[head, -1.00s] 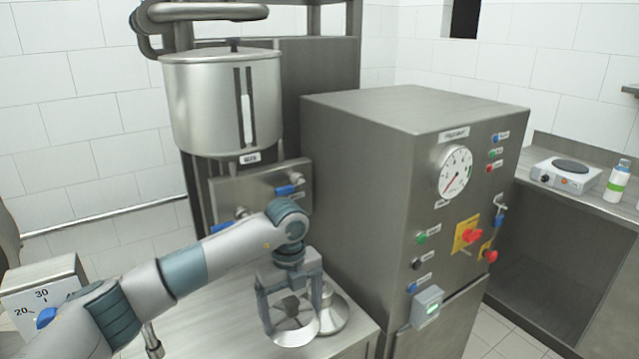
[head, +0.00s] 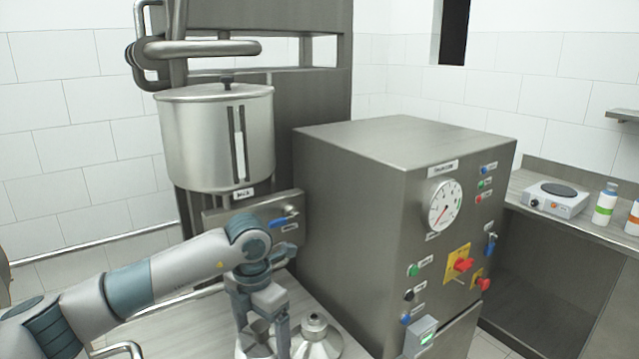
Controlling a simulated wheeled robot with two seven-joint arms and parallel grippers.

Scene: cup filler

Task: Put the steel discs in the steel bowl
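My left gripper (head: 262,335) points down over the counter at the bottom of the head view, with its two fingers apart. A pale steel round piece (head: 256,349) shows between and below the fingertips, partly cut off by the frame's lower edge. It may be a steel disc; I cannot tell whether the fingers grip it. A cone-shaped steel piece with a knob on top (head: 316,338) stands on the counter just right of the gripper. I cannot make out a steel bowl. My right gripper is not in view.
A steel counter (head: 180,325) lies under the gripper. A lidded steel tank (head: 205,140) with a valve panel rises behind. A large control cabinet (head: 350,210) stands close on the right. A hot plate (head: 553,200) and bottles stand on the far right bench.

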